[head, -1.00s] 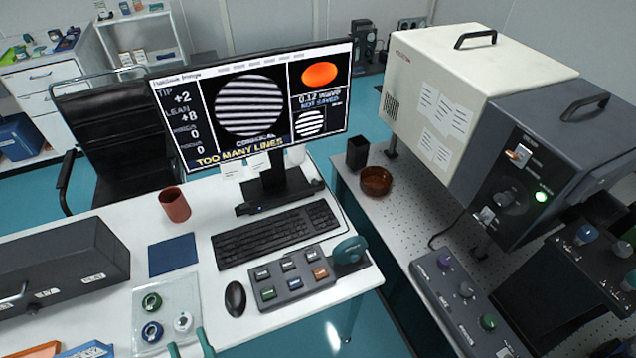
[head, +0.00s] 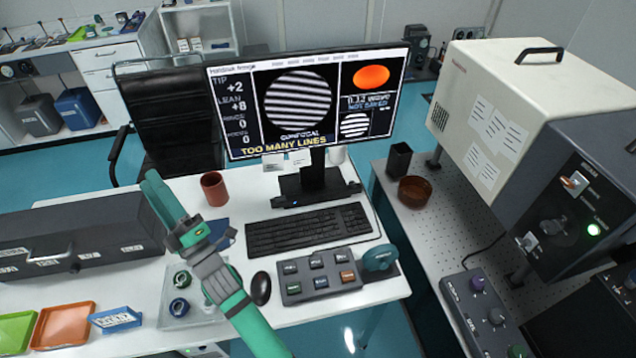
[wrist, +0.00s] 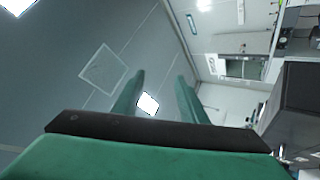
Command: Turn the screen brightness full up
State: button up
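The monitor (head: 232,148) stands upright at the back of the white desk, its screen lit. It shows a striped disc, an orange oval and the words "TOO MANY LINES". Its dark stand (head: 312,185) has a small bluish spot on the front edge. I cannot make out a brightness control. My gripper (head: 158,190) is raised over the desk, left of the monitor and apart from it, pointing up and left. In the wrist view its two green fingers (wrist: 160,95) are spread with nothing between them.
A keyboard (head: 308,230), button box (head: 320,275) and mouse (head: 261,288) lie before the monitor. A red-brown cup (head: 214,188) stands behind my gripper. A long dark box (head: 80,235) is at left. A large cream-and-grey instrument (head: 500,110) stands on the right table.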

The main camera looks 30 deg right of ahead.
jog(key=w+d+f+n+g+y, duration=0.2)
jog(key=w+d+n+g+y, duration=0.15)
jog(key=n, duration=0.45)
jog(key=n+g+h, duration=0.7)
jog(key=n+h, duration=0.3)
jog(key=n, duration=0.2)
send_near(354, 183)
jog(key=shift+y, duration=0.25)
jog(key=x, duration=0.8)
jog(key=shift+w+f, duration=0.1)
jog(key=shift+w, duration=0.1)
jog(key=shift+c, duration=0.4)
grip_shut()
